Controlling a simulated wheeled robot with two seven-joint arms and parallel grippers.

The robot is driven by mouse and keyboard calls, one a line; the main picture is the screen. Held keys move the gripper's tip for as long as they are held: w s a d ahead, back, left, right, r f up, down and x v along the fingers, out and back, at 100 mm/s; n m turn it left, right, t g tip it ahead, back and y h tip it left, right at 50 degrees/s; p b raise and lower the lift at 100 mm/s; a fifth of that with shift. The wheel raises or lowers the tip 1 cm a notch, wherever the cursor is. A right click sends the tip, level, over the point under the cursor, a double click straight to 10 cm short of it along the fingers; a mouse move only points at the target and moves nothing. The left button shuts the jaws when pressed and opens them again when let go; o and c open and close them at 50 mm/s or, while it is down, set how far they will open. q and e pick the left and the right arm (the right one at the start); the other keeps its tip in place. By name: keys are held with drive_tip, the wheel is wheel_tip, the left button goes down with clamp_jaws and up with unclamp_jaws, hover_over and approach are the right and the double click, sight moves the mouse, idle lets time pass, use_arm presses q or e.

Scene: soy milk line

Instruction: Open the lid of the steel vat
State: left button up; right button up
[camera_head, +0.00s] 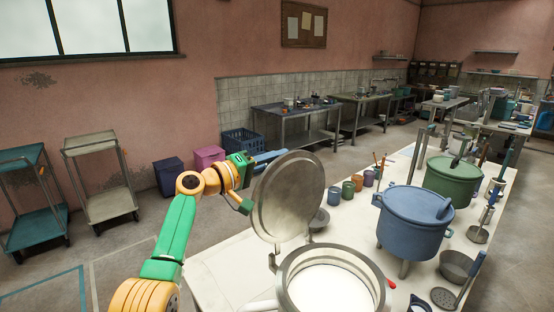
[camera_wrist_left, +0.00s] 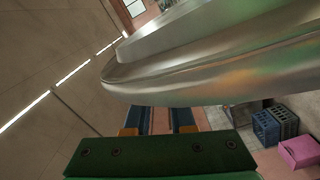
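The steel vat (camera_head: 334,262) stands at the front of the white table, with white liquid inside. Its round steel lid (camera_head: 288,196) is raised and stands nearly upright at the vat's back left, so the mouth is uncovered. The lid also fills the upper right of the left wrist view (camera_wrist_left: 215,65). My left gripper (camera_head: 266,172) is behind and left of the lid, partly hidden by it. In the left wrist view its two blue fingers (camera_wrist_left: 163,115) are apart with nothing visible between them. Contact with the lid cannot be told. My right gripper is not in view.
A blue pot (camera_head: 412,222) and a green pot (camera_head: 452,180) stand right of the vat. Several small cups (camera_head: 348,190) and a grey bowl (camera_head: 319,219) sit behind it. Crates (camera_head: 242,142) and two carts (camera_head: 104,180) are on the floor at left.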

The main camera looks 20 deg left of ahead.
use_arm(q)
drive_tip(key=o, duration=0.4)
drive_tip(key=shift+f, duration=0.4)
drive_tip(key=shift+c, duration=0.2)
drive_tip(key=shift+o, duration=0.2)
drive_tip(key=shift+w+a, duration=0.25)
drive_tip(key=b+v, duration=0.3)
drive_tip(key=v, duration=0.4)
drive_tip(key=shift+b, duration=0.3)
